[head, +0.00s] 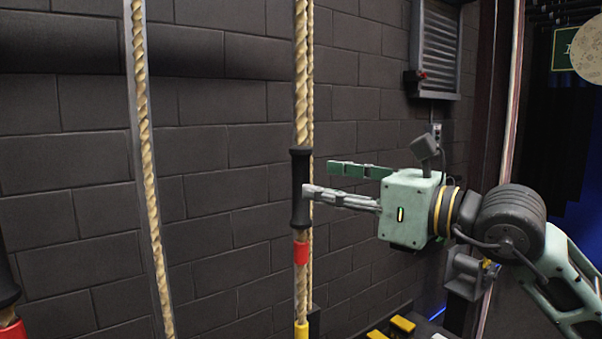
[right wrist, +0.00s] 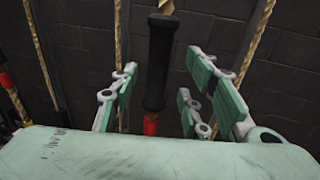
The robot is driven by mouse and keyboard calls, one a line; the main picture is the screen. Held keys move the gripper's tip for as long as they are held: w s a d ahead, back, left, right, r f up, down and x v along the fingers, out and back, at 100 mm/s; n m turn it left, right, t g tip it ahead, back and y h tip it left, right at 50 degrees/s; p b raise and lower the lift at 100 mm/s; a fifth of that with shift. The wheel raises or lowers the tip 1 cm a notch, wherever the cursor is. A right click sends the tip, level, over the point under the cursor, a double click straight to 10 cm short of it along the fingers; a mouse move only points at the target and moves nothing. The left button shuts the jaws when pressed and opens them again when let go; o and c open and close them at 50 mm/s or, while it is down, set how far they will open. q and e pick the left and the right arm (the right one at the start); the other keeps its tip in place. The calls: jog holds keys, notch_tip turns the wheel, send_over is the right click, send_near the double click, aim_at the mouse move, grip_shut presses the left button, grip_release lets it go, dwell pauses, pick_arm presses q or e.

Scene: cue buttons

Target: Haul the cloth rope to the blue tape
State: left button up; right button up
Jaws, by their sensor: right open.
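The tan twisted cloth rope (head: 302,70) hangs vertically near the middle of the head view. A black grip (head: 300,188) sits on it, with red tape (head: 300,253) below and yellow tape (head: 301,330) at the bottom edge. I see no blue tape. My right gripper (head: 318,179) comes from the right at the grip's height and is open. In the right wrist view the black grip (right wrist: 160,62) stands between its spread fingers, with gaps to both sides. Red tape (right wrist: 150,125) shows below it. My left gripper is not in view.
Another rope (head: 147,150) hangs to the left, and a black grip with red tape (head: 12,331) is at the far left edge. A dark block wall (head: 220,150) stands behind. Yellow parts (head: 402,325) show at the bottom, and a shuttered box (head: 437,50) is upper right.

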aim_at(301, 184)
jog(key=x, duration=0.1)
jog(key=p+x, duration=0.1)
jog(key=x, duration=0.1)
jog(key=shift+r, duration=0.25)
jog(key=shift+p+x, duration=0.7)
jog(key=shift+x, duration=0.5)
jog(key=shift+a+f, duration=0.15)
jog(key=shift+a, duration=0.15)
jog(key=shift+w+f, duration=0.1)
jog(key=shift+d, duration=0.1)
jog(key=shift+c, duration=0.7)
jog(key=c, duration=0.6)
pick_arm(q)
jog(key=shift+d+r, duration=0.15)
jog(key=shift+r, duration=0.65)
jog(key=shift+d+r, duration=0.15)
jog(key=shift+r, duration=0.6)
pick_arm(e)
grip_shut()
